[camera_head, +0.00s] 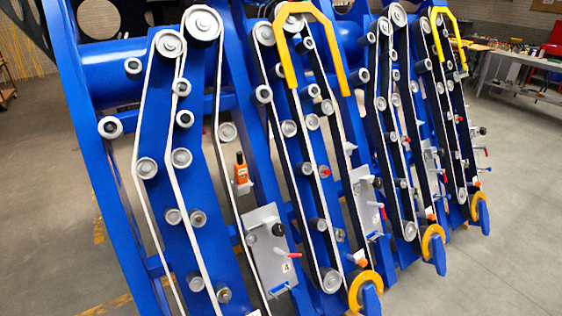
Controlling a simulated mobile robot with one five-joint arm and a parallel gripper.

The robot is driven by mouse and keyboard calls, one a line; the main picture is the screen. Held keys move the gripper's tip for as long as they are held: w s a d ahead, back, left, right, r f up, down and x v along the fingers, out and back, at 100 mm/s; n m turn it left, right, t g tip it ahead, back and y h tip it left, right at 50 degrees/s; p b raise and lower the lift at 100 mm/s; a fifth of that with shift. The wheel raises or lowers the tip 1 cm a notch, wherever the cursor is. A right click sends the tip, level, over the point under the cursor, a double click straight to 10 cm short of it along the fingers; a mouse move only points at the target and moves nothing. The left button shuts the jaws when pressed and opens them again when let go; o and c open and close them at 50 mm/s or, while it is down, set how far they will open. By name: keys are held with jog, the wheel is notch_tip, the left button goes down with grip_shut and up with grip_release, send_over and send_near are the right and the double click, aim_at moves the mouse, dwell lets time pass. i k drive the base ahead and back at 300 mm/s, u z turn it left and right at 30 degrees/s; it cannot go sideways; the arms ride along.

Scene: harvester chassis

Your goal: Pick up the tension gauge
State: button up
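A small orange device with a dark top, which looks like the tension gauge (241,172), stands upright near the middle of the view. It appears to rest on a small pale ledge (244,188) on the blue chassis, just right of a white belt run. It is small in the picture, so its markings cannot be read. My gripper is not in view.
The blue harvester chassis (203,130) fills the view with tilted rows of grey pulleys and white belts. Below the device is a grey plate (262,262) with a black knob and red handle. Yellow guards (290,70) stand out. Open floor (45,200) lies left.

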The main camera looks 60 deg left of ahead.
aim_at(241, 167)
jog(key=u, duration=0.05)
jog(key=i, duration=0.85)
jog(key=u, duration=4.4)
jog(key=i, duration=1)
jog(key=z, duration=0.05)
